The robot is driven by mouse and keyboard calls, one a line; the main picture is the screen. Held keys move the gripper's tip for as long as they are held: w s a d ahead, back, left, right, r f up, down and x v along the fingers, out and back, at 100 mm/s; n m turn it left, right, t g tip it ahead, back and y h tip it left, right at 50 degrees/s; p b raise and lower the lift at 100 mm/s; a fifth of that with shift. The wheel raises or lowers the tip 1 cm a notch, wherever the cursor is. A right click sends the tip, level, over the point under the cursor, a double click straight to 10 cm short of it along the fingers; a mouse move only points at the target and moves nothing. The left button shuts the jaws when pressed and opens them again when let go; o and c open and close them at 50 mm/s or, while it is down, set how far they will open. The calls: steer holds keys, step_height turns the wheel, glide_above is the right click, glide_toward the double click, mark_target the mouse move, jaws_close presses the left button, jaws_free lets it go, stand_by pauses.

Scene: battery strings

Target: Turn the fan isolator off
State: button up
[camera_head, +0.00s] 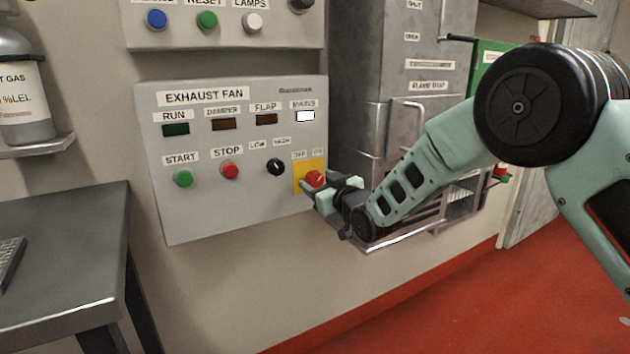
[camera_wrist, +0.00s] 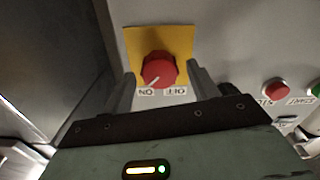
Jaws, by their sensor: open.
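The fan isolator is a red rotary knob (camera_head: 315,179) on a yellow plate (camera_head: 299,178) at the lower right of the grey exhaust fan panel (camera_head: 180,215). In the wrist view the red knob (camera_wrist: 158,68) appears upside down, with the labels ON at left and OFF at right. Its white pointer line slants toward the ON label. My gripper (camera_head: 325,187) is at the knob in the head view, partly covering the plate. In the wrist view its open fingers (camera_wrist: 161,75) stand on either side of the knob, with visible gaps. Whether they touch it cannot be told.
Left of the isolator are a black selector (camera_head: 276,167), a red stop button (camera_head: 229,171) and a green start button (camera_head: 183,178). The MAINS lamp (camera_head: 305,116) is lit white. A grey metal cabinet (camera_head: 352,90) stands close right of the panel. A dark table (camera_head: 65,260) is at lower left.

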steer(key=shift+x, duration=1.2)
steer(key=shift+c, duration=0.3)
steer(key=c, duration=0.9)
